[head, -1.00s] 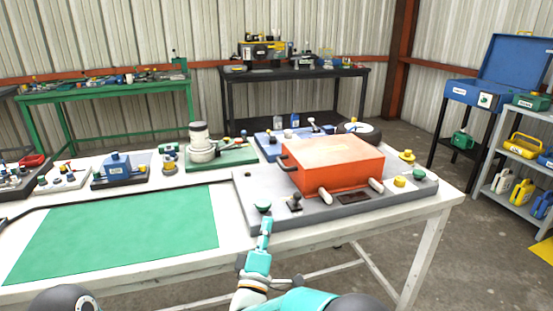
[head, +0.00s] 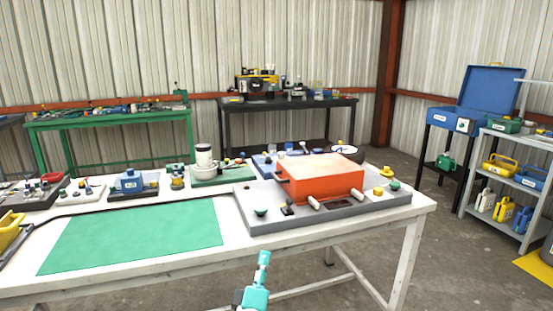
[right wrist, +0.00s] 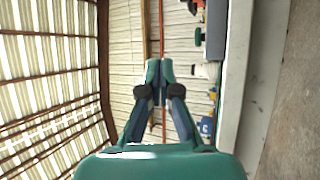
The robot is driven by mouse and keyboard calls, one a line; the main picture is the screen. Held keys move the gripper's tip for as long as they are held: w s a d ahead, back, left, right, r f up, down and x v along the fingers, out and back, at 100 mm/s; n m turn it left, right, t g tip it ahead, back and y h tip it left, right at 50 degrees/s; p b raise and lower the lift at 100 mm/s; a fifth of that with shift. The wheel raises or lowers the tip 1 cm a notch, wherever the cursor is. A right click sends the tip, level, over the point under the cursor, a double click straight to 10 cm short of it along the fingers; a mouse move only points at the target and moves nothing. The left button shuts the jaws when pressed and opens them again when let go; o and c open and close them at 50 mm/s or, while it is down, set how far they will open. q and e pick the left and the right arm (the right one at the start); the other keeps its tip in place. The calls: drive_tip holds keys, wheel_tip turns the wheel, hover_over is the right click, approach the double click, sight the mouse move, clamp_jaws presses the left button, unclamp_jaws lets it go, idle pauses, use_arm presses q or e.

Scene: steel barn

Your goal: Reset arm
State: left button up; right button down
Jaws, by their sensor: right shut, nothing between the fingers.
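My right gripper (head: 264,258) is in front of the white table's near edge, low in the middle of the head view. It is shut and empty, pointing upward. In the right wrist view its two fingertips (right wrist: 159,70) meet, with nothing between them. Above it in the head view, a grey panel (head: 262,224) on the table carries an orange box (head: 322,178), knobs and small switches. The gripper appears apart from the panel. My left gripper is not in view.
The white table (head: 120,285) also holds a green mat (head: 135,236) and several small devices along its back. A grey shelf (head: 515,183) with jugs and a blue cabinet (head: 455,122) stand at the right. Floor is clear between table and shelf.

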drive_tip(key=w+d+f+g+h, duration=0.2)
drive_tip(key=d+f, duration=0.3)
drive_tip(key=d, duration=0.4)
drive_tip(key=w+d+f+g+h, duration=0.1)
drive_tip(key=d+f, duration=0.4)
drive_tip(key=d, duration=0.4)
drive_tip(key=s+d+f+m+g+y, duration=0.25)
drive_tip(key=s+f+g, duration=0.2)
drive_tip(key=f, duration=0.55)
drive_tip(key=s+d+f+m+g+y, duration=0.2)
drive_tip(key=s+d+f+g+y, duration=0.15)
drive_tip(key=s+f, duration=0.45)
drive_tip(key=s+a+f+m+g+y, duration=0.2)
drive_tip(key=s+a+f+m+g, duration=0.15)
drive_tip(key=s, duration=0.45)
drive_tip(key=s+a+f+m+g+y, duration=0.1)
drive_tip(key=s+a+f+m+g, duration=0.2)
drive_tip(key=s, duration=0.6)
drive_tip(key=s+a+f+m+g+y, duration=0.2)
drive_tip(key=s+f+m+g, duration=0.25)
drive_tip(key=s, duration=0.35)
use_arm(q)
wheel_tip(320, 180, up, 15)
drive_tip(key=p, duration=1.5)
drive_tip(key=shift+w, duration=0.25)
use_arm(e)
wheel_tip(320, 180, up, 16)
drive_tip(key=shift+w+f+t, duration=0.15)
drive_tip(key=shift+t, duration=0.25)
